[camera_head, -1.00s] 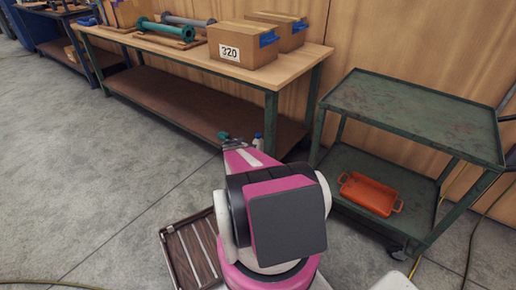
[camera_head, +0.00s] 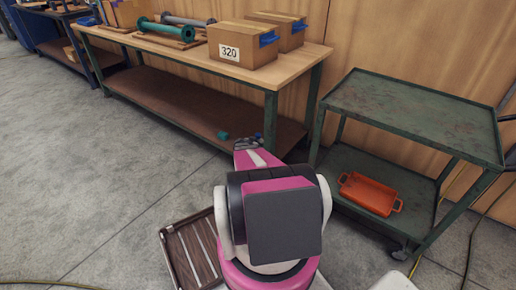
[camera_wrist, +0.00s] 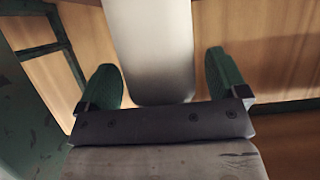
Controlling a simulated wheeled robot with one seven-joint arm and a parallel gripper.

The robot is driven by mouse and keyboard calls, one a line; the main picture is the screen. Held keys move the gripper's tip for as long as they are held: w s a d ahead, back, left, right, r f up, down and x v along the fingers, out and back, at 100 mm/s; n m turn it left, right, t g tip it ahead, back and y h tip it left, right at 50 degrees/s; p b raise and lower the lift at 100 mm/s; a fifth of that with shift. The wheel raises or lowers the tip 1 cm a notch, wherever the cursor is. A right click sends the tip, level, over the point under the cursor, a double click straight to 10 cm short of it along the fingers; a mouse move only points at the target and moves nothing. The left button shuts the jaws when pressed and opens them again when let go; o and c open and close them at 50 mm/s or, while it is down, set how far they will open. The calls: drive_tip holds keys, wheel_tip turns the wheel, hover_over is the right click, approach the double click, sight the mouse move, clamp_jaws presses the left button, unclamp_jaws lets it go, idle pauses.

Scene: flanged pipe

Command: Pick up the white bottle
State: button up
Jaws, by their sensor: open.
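The white bottle (camera_wrist: 150,50) fills the upper middle of the wrist view, pale and smooth, with its upper part out of frame. My gripper (camera_wrist: 162,75) is open, with one green finger on each side of the bottle.
The workbench (camera_head: 150,44) carries cardboard boxes (camera_head: 243,45) and green pipe parts (camera_head: 170,31). A green cart (camera_head: 415,112) with an orange tray (camera_head: 370,194) stands right. Grey floor is open on the left.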

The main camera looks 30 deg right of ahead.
drive_tip(key=shift+w+d+f, duration=0.3)
drive_tip(key=shift+d, duration=0.2)
drive_tip(key=shift+r, duration=0.1)
drive_tip(key=c, duration=1.2)
